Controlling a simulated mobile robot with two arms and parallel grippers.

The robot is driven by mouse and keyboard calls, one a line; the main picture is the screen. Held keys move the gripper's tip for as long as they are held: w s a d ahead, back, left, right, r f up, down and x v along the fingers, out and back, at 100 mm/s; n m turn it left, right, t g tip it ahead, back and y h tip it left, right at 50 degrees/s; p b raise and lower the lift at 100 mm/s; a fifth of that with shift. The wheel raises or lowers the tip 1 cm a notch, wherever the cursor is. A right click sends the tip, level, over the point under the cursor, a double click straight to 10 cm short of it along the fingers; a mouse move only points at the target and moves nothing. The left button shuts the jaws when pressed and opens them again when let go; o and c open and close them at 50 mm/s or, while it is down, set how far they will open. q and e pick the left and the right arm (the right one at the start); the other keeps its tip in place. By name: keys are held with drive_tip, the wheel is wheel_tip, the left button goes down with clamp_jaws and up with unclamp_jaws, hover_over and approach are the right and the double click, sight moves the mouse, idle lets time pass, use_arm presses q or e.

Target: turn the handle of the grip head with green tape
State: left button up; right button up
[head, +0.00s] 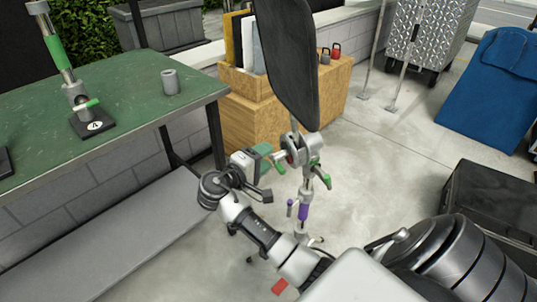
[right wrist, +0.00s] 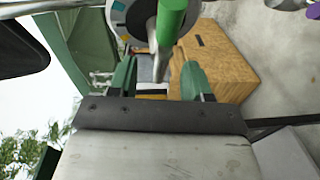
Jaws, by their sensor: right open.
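A silver grip head (head: 299,150) sits on a stand, with a green-taped handle (head: 318,171) at its lower right. A black panel (head: 289,60) rises above it. My right gripper (head: 274,160) is left of the head, its green fingers open and pointing toward it. In the right wrist view the fingers (right wrist: 160,72) are apart, and the green-taped part (right wrist: 172,20) is beyond their tips. A metal bar shows between or just beyond the fingers; I cannot tell if they touch it. My left gripper is not in view.
Purple tape (head: 304,207) marks a lower part of the stand. The green table (head: 140,110) at left bears a grey cylinder (head: 170,81) and a rod with green tape (head: 54,50). A wooden box (head: 335,91) stands behind; a black case (head: 490,205) is at right. Concrete floor lies between.

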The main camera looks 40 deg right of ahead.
drive_tip(key=shift+w+d+f, duration=0.1)
drive_tip(key=shift+w+d, duration=0.05)
drive_tip(key=shift+d, duration=1.05)
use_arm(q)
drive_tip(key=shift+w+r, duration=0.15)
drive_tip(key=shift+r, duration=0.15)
use_arm(e)
drive_tip(key=c, duration=0.9)
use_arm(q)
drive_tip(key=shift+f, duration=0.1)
